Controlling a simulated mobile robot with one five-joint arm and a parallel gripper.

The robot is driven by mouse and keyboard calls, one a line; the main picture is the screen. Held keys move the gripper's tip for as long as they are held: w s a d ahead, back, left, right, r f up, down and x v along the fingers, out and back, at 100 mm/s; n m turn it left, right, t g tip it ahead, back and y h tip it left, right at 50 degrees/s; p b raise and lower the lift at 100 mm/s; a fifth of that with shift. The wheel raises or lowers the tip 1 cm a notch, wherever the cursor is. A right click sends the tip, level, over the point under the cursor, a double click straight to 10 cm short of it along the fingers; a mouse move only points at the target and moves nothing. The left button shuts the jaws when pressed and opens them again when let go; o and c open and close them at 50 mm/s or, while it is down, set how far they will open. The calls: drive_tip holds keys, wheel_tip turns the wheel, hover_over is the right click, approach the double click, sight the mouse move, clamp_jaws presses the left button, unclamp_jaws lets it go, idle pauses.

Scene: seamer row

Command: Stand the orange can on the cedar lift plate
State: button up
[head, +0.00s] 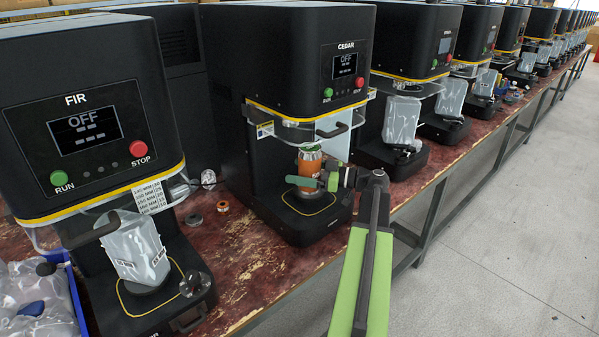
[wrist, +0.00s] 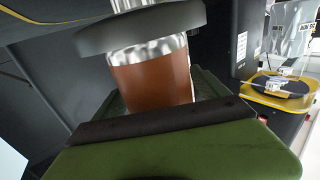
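The orange can (head: 311,164), with a silver top, is upright inside the CEDAR machine (head: 297,60). My gripper (head: 318,182) has its green fingers around the can's lower part. In the wrist view the can (wrist: 152,82) sits between the finger pads of my gripper (wrist: 155,118). A dark round disc (wrist: 140,32) on a silver shaft is just above the can's silver end in that view. The cedar lift plate (head: 306,200) is directly under the can, inside a yellow outline. Whether the can's bottom touches the plate is hidden by my fingers.
The CEDAR machine's clear guard (head: 290,132) and its dark handle (head: 332,131) are close above the can. The FIR machine (head: 80,110) stands at left, with a silver pouch (head: 137,247) on it. More machines line the bench to the right. The floor (head: 500,220) is clear.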

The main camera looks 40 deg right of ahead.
drive_tip(key=shift+r, duration=0.2)
drive_tip(key=v, duration=1.2)
drive_tip(key=shift+a+f, duration=0.1)
